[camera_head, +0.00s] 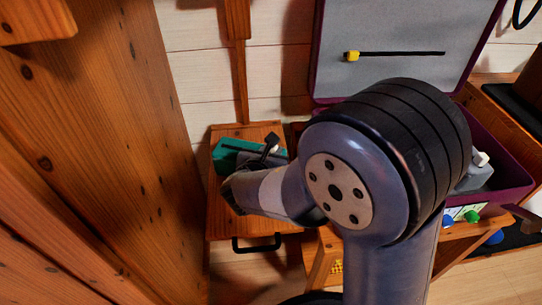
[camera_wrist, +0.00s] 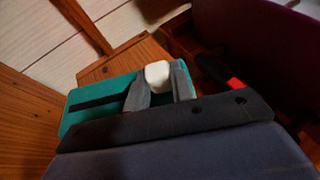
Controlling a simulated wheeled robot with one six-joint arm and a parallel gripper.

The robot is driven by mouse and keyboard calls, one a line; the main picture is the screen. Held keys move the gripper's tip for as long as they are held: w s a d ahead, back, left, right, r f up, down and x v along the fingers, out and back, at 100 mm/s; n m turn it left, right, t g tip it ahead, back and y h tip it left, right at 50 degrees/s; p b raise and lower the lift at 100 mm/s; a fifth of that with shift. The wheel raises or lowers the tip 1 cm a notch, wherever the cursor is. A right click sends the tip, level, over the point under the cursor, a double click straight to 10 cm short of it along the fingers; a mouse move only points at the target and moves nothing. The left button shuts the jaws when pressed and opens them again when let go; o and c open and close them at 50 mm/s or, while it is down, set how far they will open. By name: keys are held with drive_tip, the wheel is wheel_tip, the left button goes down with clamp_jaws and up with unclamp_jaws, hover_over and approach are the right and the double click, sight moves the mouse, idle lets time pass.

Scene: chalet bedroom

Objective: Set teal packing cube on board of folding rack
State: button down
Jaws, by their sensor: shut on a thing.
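The teal packing cube (camera_head: 226,154) is at the small wooden stand, partly hidden by my arm in the head view. In the wrist view the teal cube (camera_wrist: 88,98) has a dark strip along it. My gripper (camera_wrist: 160,85) is shut, with a white knob-like piece (camera_wrist: 158,74) of the cube between its grey fingers. In the head view my gripper (camera_head: 268,155) is at the cube's right part. I cannot tell whether the cube rests on the wood or hangs just above it. A wooden frame (camera_head: 318,262) under the suitcase may be the folding rack; my arm hides much of it.
The wooden stand (camera_head: 222,222) has a black handle (camera_head: 256,243) on its front. An open purple suitcase (camera_head: 510,180) with a grey-lined lid (camera_head: 400,75) stands right of it, with things inside. A wooden wall (camera_head: 120,120) closes off the left.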

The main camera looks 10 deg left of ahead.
drive_tip(key=c, duration=1.7)
unclamp_jaws()
drive_tip(key=shift+f, duration=0.1)
drive_tip(key=o, duration=0.5)
drive_tip(key=shift+c, duration=0.2)
drive_tip(key=shift+r, duration=0.25)
drive_tip(key=p+v, duration=0.4)
drive_tip(key=v, duration=0.8)
